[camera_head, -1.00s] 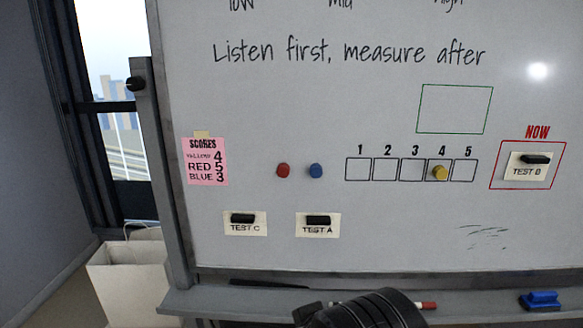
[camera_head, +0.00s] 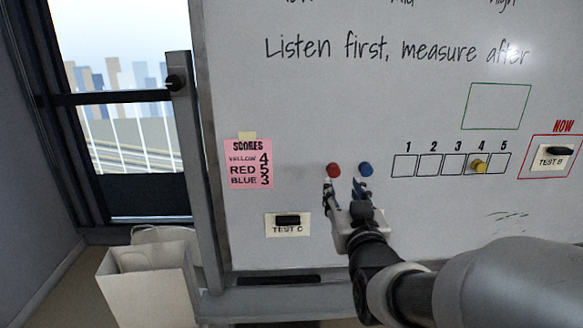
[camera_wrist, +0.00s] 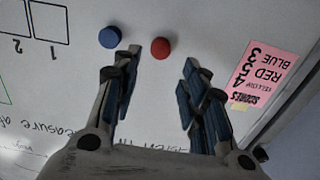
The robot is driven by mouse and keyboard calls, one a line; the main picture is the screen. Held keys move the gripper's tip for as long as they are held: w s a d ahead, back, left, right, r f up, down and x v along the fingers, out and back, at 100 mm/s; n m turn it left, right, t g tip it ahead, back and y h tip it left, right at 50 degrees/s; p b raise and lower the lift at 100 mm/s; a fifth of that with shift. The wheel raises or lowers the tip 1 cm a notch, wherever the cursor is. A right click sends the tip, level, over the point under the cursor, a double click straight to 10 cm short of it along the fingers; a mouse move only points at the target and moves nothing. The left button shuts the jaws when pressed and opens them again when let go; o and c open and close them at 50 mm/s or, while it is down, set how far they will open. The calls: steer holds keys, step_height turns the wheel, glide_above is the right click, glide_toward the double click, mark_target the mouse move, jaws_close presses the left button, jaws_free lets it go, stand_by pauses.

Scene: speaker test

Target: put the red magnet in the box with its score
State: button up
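The red magnet (camera_head: 333,169) sits on the whiteboard beside the blue magnet (camera_head: 366,169). The pink score note (camera_head: 263,146) reads yellow 4, red 5, blue 3. In the row of numbered boxes, box 5 (camera_head: 502,161) is empty and the yellow magnet (camera_head: 479,166) is in box 4. My gripper (camera_head: 345,189) is open and empty, just below the red and blue magnets in the head view. In the wrist view, the red magnet (camera_wrist: 160,48) shows between and beyond the fingertips (camera_wrist: 161,62). The blue magnet (camera_wrist: 110,37) is just outside the left finger.
The TEST C card (camera_head: 287,229) is at the lower left of the board, and the TEST B card (camera_head: 552,161) is in the red NOW frame at right. A green rectangle (camera_head: 467,106) is empty. A paper bag (camera_head: 145,285) stands on the floor at left.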

mark_target(334, 172)
steer(key=w, duration=0.7)
steer(key=shift+w+f, duration=0.1)
steer(key=shift+f, duration=0.05)
steer(key=shift+w, duration=0.6)
steer(key=c, duration=0.8)
steer(key=shift+r+b, duration=0.2)
steer(key=shift+b, duration=0.15)
